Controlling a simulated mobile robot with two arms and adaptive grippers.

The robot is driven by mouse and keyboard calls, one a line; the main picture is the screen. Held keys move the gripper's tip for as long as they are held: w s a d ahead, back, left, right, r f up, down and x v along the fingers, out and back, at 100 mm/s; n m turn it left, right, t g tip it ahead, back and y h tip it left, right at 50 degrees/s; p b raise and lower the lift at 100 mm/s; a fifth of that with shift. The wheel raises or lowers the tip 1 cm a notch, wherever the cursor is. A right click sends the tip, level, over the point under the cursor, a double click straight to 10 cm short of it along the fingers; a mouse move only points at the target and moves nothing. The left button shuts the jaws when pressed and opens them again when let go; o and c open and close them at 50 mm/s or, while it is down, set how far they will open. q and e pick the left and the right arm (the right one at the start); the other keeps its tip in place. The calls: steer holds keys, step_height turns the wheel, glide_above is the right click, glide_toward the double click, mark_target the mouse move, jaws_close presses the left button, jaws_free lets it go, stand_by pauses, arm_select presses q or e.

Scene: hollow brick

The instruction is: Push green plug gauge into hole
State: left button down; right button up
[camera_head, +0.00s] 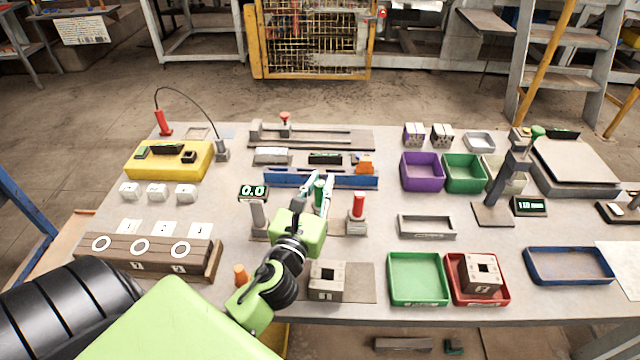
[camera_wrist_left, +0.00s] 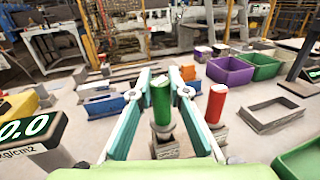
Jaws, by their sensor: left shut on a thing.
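The green plug gauge (camera_head: 319,191) is an upright green cylinder. My left gripper (camera_head: 317,188) is shut on it, with one finger on each side. In the left wrist view the green plug gauge (camera_wrist_left: 161,100) stands between the fingertips (camera_wrist_left: 160,86), over a grey stand (camera_wrist_left: 165,147); I cannot tell whether it is clear of the stand. A red plug gauge (camera_head: 358,205) stands upright on its own stand to the right. A hollow brick (camera_head: 326,281) with a dark square hole on top sits near the table's front edge. My right gripper is not in view.
Another hollow brick (camera_head: 482,276) sits in the red tray (camera_head: 461,293), beside an empty green tray (camera_head: 418,257). A gauge display (camera_head: 254,192) reading 0.0 stands left of the gripper. A blue rail (camera_head: 290,180) lies behind it. An orange piece (camera_head: 241,275) is close to my arm.

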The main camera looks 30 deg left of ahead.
mark_target(318, 199)
arm_select(q)
steer(key=shift+f+b, duration=1.15)
steer(key=shift+f, duration=0.3)
steer(key=c, duration=1.8)
jaws_free()
steer(key=shift+c, duration=0.2)
steer(key=shift+s+f, duration=0.1)
steer(key=shift+s, duration=0.15)
steer(key=v, duration=1.1)
steer(key=shift+s+d, duration=0.2)
steer(key=shift+s, duration=0.05)
